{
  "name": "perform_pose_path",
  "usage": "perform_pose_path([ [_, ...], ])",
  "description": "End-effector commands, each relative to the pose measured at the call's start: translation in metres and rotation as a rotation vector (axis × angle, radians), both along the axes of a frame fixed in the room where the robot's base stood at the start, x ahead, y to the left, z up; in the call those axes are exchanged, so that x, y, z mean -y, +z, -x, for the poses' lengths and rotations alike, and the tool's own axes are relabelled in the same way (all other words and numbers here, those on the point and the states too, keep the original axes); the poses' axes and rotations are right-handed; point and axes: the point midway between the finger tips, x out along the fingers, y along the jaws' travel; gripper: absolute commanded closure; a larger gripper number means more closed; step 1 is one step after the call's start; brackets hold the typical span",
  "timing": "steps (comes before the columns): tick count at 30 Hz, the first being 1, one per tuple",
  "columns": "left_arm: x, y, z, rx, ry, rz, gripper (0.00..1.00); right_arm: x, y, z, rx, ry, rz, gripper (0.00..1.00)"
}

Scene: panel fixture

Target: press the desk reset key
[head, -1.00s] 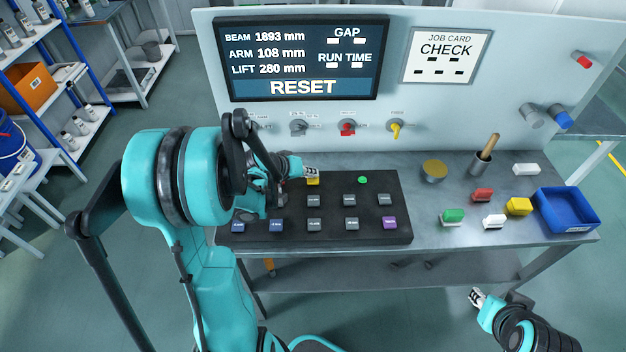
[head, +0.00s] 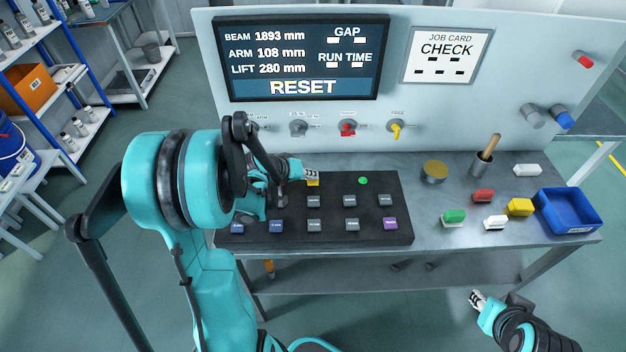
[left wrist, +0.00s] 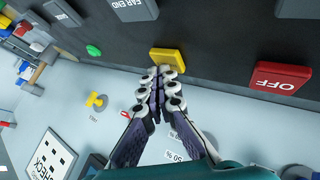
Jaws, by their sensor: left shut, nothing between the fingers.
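A black key desk (head: 330,232) lies on the metal bench with several keys on it. A yellow key (head: 313,183) sits near its back edge; its label cannot be read. It also shows in the left wrist view (left wrist: 167,60). My left gripper (head: 311,174) is shut and empty, its fingertips right at the yellow key's edge. In the left wrist view the fingertips (left wrist: 166,72) overlap that edge; I cannot tell whether they touch it. The screen (head: 303,60) reads RESET. My right gripper (head: 477,298) is away from the desk at the lower right; its jaws are too small to judge.
Knobs (head: 347,129) stand on the panel behind. A blue tray (head: 570,226) and loose blocks occupy the bench's right side.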

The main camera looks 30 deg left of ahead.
Motion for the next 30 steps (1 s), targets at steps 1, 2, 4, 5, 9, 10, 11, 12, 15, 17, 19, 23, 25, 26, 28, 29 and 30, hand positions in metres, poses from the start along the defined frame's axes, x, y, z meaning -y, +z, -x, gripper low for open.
perform_pose_path([
  [1, 0.000, -0.001, 0.000, -0.001, -0.001, 0.000, 1.00, 0.000, -0.001, 0.000, 0.000, 0.000, 0.000, 0.69],
  [2, 0.000, -0.002, 0.000, -0.001, -0.001, 0.000, 1.00, 0.000, -0.002, 0.000, 0.000, 0.000, 0.000, 0.69],
  [4, 0.000, -0.003, 0.000, -0.001, -0.001, 0.000, 1.00, 0.000, -0.002, 0.000, 0.000, 0.000, 0.000, 0.69],
  [5, 0.000, -0.003, 0.000, -0.001, -0.001, 0.000, 1.00, 0.000, -0.003, 0.000, 0.000, 0.000, 0.000, 0.69],
  [9, 0.000, -0.002, 0.000, -0.001, -0.001, 0.000, 1.00, 0.000, -0.002, 0.000, 0.000, 0.000, 0.000, 0.69],
  [10, 0.000, -0.002, 0.000, -0.001, -0.001, 0.000, 1.00, 0.000, -0.002, 0.000, 0.000, 0.000, 0.000, 0.69],
  [11, 0.000, -0.002, 0.000, -0.001, -0.001, 0.000, 1.00, 0.000, -0.002, 0.000, 0.000, 0.000, 0.000, 0.69],
  [12, 0.000, -0.002, 0.000, -0.001, -0.001, 0.000, 1.00, 0.000, -0.002, 0.000, 0.000, 0.000, 0.000, 0.69],
  [15, 0.000, -0.001, 0.000, -0.001, -0.001, 0.000, 1.00, 0.000, -0.001, 0.000, 0.000, 0.000, 0.000, 0.69],
  [17, 0.000, 0.001, 0.000, -0.001, -0.001, 0.000, 1.00, 0.000, 0.001, 0.000, 0.000, 0.000, 0.000, 0.69],
  [19, 0.000, 0.005, 0.000, -0.001, -0.001, 0.000, 1.00, 0.000, 0.004, 0.000, 0.000, 0.000, 0.000, 0.69],
  [23, 0.000, 0.013, 0.000, -0.001, -0.001, 0.000, 1.00, 0.000, 0.010, 0.000, 0.000, 0.000, 0.000, 0.69],
  [25, 0.000, 0.015, 0.000, -0.001, -0.001, 0.000, 1.00, 0.000, 0.011, 0.000, 0.000, 0.000, 0.000, 0.69],
  [26, 0.000, 0.016, 0.000, -0.001, -0.001, 0.000, 1.00, 0.000, 0.012, 0.000, 0.000, 0.000, 0.000, 0.69],
  [28, 0.000, 0.016, 0.000, -0.001, -0.001, 0.000, 1.00, 0.000, 0.012, 0.000, 0.000, 0.000, 0.000, 0.69],
  [29, 0.000, 0.016, 0.000, -0.001, -0.001, 0.000, 1.00, 0.000, 0.011, 0.000, 0.000, 0.000, 0.000, 0.69],
  [30, 0.000, 0.015, 0.000, 0.000, 0.000, 0.000, 1.00, 0.000, 0.011, 0.000, 0.000, 0.000, 0.000, 0.69],
])
